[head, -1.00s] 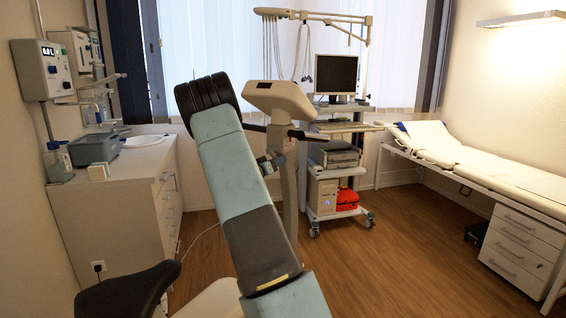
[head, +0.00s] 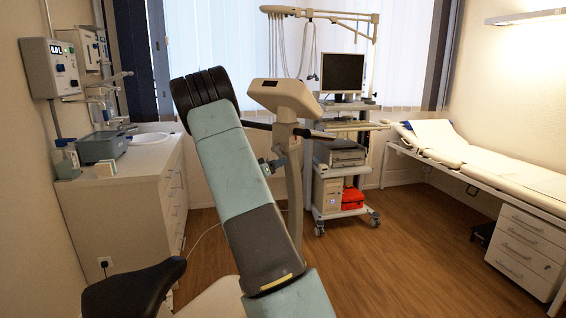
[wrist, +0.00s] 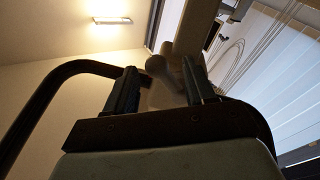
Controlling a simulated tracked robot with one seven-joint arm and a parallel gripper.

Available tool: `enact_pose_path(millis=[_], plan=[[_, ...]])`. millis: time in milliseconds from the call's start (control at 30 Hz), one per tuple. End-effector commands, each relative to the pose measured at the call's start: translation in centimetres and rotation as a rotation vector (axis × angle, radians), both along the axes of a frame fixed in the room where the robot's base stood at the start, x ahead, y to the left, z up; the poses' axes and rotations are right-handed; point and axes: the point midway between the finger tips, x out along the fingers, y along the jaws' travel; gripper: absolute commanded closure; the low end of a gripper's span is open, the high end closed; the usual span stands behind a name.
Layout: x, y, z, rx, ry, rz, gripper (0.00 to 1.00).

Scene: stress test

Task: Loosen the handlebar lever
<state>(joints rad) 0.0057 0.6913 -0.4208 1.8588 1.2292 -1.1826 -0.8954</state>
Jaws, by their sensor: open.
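The exercise bike has a beige console (head: 284,98) at the middle of the head view, with dark handlebars (head: 300,131) below it on a beige column (head: 294,190). A small dark and teal clamp-like part (head: 271,166) shows beside the column; I cannot tell if it is the lever. In the wrist view my gripper (wrist: 160,88) is open. My fingers do not show in the head view, where my teal and grey arm crosses the middle.
A black saddle (head: 133,287) is at the lower left. A white cabinet (head: 125,200) with a sink stands left. An equipment cart (head: 343,190) stands behind the bike, and a couch (head: 480,165) at the right. The wooden floor (head: 420,250) between is clear.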

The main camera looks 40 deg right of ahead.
Motion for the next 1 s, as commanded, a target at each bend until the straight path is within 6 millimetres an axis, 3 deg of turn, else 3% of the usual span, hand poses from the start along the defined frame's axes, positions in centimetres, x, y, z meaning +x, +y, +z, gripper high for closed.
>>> enact_pose_path(millis=[300, 500, 933, 1000], plan=[[-1.1, 6.3, -0.8, 0.001, 0.0, 0.002, 0.46], [-1.6, 8.7, -1.1, 0.0, 0.0, 0.0, 0.46], [-1.8, 9.7, -1.2, 0.0, 0.0, -0.001, 0.46], [-1.7, 9.8, -1.2, 0.001, -0.001, 0.001, 0.51]])
